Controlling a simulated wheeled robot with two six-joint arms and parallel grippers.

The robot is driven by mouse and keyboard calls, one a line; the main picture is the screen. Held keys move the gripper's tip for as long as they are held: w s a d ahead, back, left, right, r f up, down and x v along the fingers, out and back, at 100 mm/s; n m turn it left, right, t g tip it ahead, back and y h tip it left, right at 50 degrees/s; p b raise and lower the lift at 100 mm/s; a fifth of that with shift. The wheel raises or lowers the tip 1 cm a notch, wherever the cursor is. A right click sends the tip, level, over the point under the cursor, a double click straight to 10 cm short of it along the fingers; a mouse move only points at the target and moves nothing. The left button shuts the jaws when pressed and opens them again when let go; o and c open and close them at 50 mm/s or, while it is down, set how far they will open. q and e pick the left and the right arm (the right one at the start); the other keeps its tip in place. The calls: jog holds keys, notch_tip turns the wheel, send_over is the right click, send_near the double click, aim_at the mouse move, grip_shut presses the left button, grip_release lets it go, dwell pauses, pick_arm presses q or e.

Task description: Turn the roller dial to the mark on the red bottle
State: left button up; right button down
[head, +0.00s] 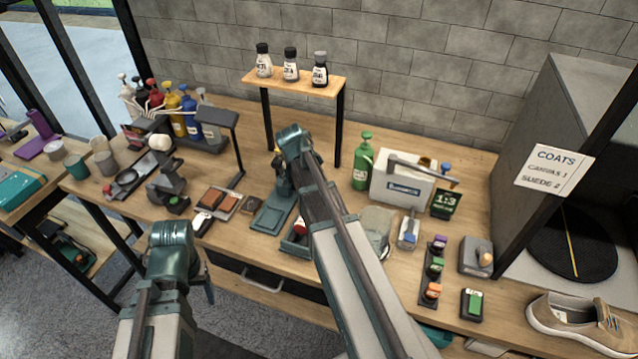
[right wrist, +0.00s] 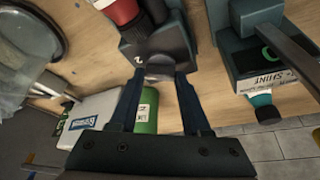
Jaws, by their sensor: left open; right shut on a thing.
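In the right wrist view, my right gripper (right wrist: 160,78) is shut on a grey roller dial (right wrist: 159,67) at the front of a dark dispenser unit (right wrist: 150,42). A pale "2" shows on the unit beside the dial. A red bottle (right wrist: 122,10) with a white collar sits at the unit's far end, cut off by the frame; I cannot read any mark on it. In the head view my right arm covers much of this spot, and a bit of red (head: 300,226) shows beside it. My left gripper (head: 203,285) is open, low at the table's front edge, mostly hidden behind its own wrist.
A green bottle (head: 363,162) and a white box (head: 402,188) stand right of my right arm. A small shelf (head: 292,80) with dark-capped bottles stands behind. A second dark unit (right wrist: 265,60) is beside the dial. Brushes and blocks crowd the left; a shoe (head: 575,322) lies far right.

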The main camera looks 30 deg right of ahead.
jog(key=shift+c, duration=1.8)
grip_release()
jog(key=shift+r, duration=0.15)
jog(key=w+p+v, duration=0.1)
jog(key=p+v, duration=1.1)
jog(key=v, duration=0.1)
jog(key=shift+s+r+p, duration=0.25)
jog(key=shift+s+p, duration=0.15)
jog(key=shift+s, duration=0.1)
